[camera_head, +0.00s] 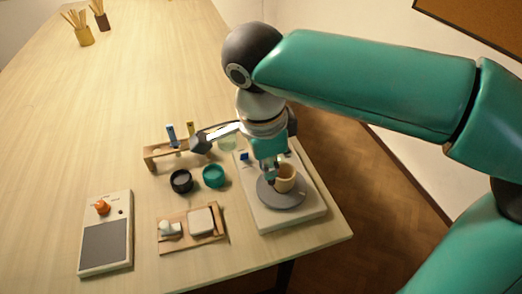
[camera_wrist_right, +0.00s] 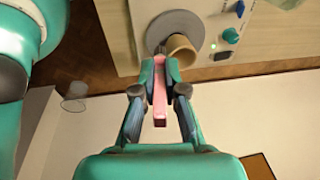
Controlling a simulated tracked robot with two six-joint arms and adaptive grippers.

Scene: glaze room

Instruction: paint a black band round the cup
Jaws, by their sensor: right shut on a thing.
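The tan cup (camera_head: 286,173) stands on the round grey wheel head (camera_head: 276,201) of a white machine (camera_head: 308,211). The cup also shows in the right wrist view (camera_wrist_right: 183,51); its visible wall looks plain. My right gripper (camera_head: 270,178) points down just left of the cup. In the right wrist view it (camera_wrist_right: 160,66) is shut on a slim pink-red handle (camera_wrist_right: 160,106), which looks like a brush. The tip is hidden, so I cannot tell whether it touches the cup. A black pot (camera_head: 181,181) stands left of the machine. My left gripper is not in view.
A teal pot (camera_head: 213,176) stands beside the black one. A wooden rack (camera_head: 163,154) holds blue and yellow handled tools. A wooden tray (camera_head: 188,242) carries white items. A grey-panelled box with an orange knob (camera_head: 102,207) lies left. The table's right edge is close to the machine.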

